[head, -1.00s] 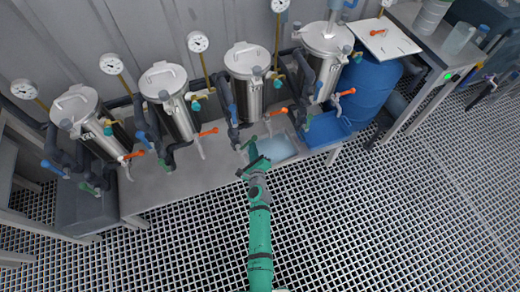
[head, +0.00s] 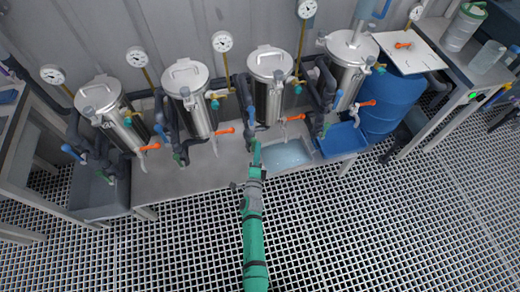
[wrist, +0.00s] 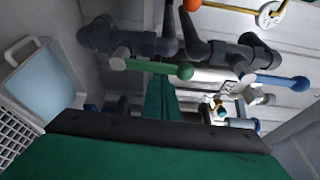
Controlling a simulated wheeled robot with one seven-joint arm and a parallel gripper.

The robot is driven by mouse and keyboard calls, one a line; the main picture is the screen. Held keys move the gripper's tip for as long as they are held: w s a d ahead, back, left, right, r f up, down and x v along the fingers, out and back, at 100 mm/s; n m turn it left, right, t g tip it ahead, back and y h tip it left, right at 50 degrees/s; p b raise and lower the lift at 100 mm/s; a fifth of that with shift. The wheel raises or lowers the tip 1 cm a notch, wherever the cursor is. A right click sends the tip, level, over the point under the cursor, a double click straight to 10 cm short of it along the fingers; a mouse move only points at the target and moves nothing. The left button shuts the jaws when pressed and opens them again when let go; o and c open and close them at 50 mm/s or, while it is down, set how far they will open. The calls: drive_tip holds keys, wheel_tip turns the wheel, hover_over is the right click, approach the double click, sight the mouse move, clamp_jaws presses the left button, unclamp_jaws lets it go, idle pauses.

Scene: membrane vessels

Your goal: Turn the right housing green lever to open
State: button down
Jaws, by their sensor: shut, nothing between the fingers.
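The rightmost steel housing (head: 350,75) stands at the right of the row in the head view. A small green lever (head: 324,131) shows on the pipework at its lower left. My gripper (head: 256,150) is below the third housing (head: 268,90), to the left of that lever. In the wrist view my gripper (wrist: 160,98) is shut and empty. A green-tipped lever (wrist: 150,68) lies sideways just beyond the fingers, apart from them as far as I can see. I cannot tell which housing it belongs to. Any green lever right behind my gripper is hidden in the head view.
Orange levers (head: 295,117) and blue-handled levers (wrist: 282,81) stick out close by. A white basin (head: 285,155) and a blue tray (head: 342,142) are at the bench's front right. A blue barrel (head: 390,103) stands further right. The grating floor (head: 380,230) in front is clear.

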drive_tip(key=shift+a+n, duration=0.2)
drive_tip(key=shift+n, duration=0.2)
drive_tip(key=shift+s, duration=0.1)
idle(0.3)
drive_tip(key=w+d, duration=0.1)
drive_tip(key=d, duration=0.3)
drive_tip(key=s, duration=1)
drive_tip(key=shift+a, duration=0.35)
drive_tip(key=shift+s, duration=0.1)
